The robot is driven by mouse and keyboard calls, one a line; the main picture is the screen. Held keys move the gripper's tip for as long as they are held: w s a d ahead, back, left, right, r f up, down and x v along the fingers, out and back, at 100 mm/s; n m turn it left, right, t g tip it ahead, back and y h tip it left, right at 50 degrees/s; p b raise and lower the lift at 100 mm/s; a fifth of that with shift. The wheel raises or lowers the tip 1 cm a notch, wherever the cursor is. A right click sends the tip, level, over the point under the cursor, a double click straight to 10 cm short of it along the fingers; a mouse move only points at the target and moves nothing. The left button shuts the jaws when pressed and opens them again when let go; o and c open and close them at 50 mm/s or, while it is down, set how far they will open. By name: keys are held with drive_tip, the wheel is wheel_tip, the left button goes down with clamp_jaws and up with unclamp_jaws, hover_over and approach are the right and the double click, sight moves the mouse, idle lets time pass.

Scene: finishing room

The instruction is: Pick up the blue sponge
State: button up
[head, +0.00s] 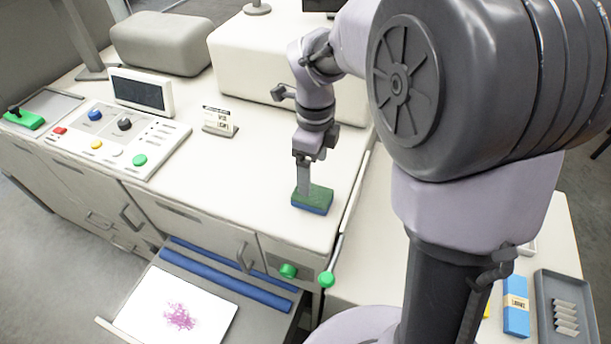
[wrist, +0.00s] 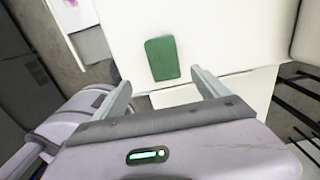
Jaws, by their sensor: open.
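The blue sponge (head: 313,205) lies flat on the white counter near its front right corner. Its top is green and its lower side is blue. In the wrist view only its green face (wrist: 162,59) shows, lying just beyond the fingertips and in line with the gap between them. My gripper (head: 303,190) points down over the sponge in the head view, where a finger overlaps its left part. Whether it touches the sponge cannot be told. In the wrist view my gripper (wrist: 160,79) is open, with nothing held between its fingers.
A control panel (head: 115,138) with coloured buttons, a small sign (head: 219,121) and a white raised block (head: 262,60) stand left of and behind the sponge. An open drawer (head: 262,312) juts out below. A blue labelled box (head: 516,318) and grey tray (head: 545,290) lie at right.

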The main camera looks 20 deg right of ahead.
sight(313, 194)
drive_tip(key=f, duration=0.3)
drive_tip(key=f+b, duration=0.1)
drive_tip(key=f, duration=0.2)
drive_tip(key=w+f, duration=0.1)
drive_tip(key=f, duration=0.2)
drive_tip(key=shift+d+f+b, duration=0.15)
drive_tip(key=shift+f+b, duration=0.25)
drive_tip(key=shift+s+r, duration=0.1)
drive_tip(key=shift+s, duration=0.05)
drive_tip(key=c, duration=1.4)
